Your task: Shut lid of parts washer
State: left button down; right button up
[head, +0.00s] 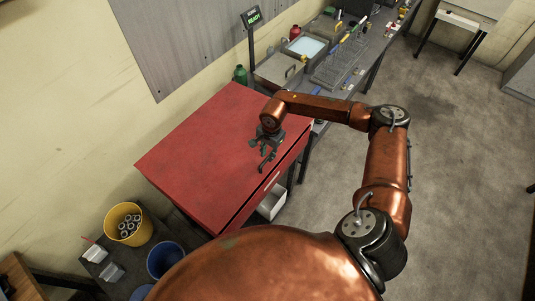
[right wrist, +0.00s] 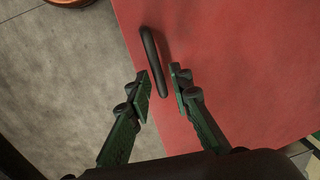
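The parts washer's red lid (head: 205,140) is a broad flat panel beside the wall in the head view. I cannot tell how far open it is. In the right wrist view the red panel (right wrist: 235,50) fills the right side, with a black bar handle (right wrist: 153,55) near its edge. My right gripper (head: 264,153) is over the lid's right part. In the right wrist view its fingers (right wrist: 161,80) are spread, one on each side of the handle's lower end. Contact with the handle cannot be told. My left gripper is not in view.
A yellow bucket (head: 117,217) holding several cylinders and a blue bucket (head: 165,261) stand at the lower left. A metal bench with trays (head: 308,46) and a READY display (head: 251,17) lie behind the washer. Grey floor (head: 450,140) is open to the right.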

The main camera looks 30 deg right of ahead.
jog(key=shift+o, duration=0.7)
jog(key=shift+r, duration=0.2)
notch_tip(320, 180, up, 12)
jog(key=s, duration=0.1)
jog(key=shift+d+f, duration=0.2)
jog(key=shift+a+f+b, duration=0.4)
jog(key=shift+f+b, duration=1.85)
jog(key=shift+b, duration=0.35)
jog(key=shift+a+f+b, duration=0.35)
jog(key=shift+f+b, duration=1.85)
jog(key=shift+b, duration=0.35)
jog(key=shift+a+f+b, duration=0.4)
jog(key=shift+f+b, duration=1.85)
jog(key=shift+b, duration=0.35)
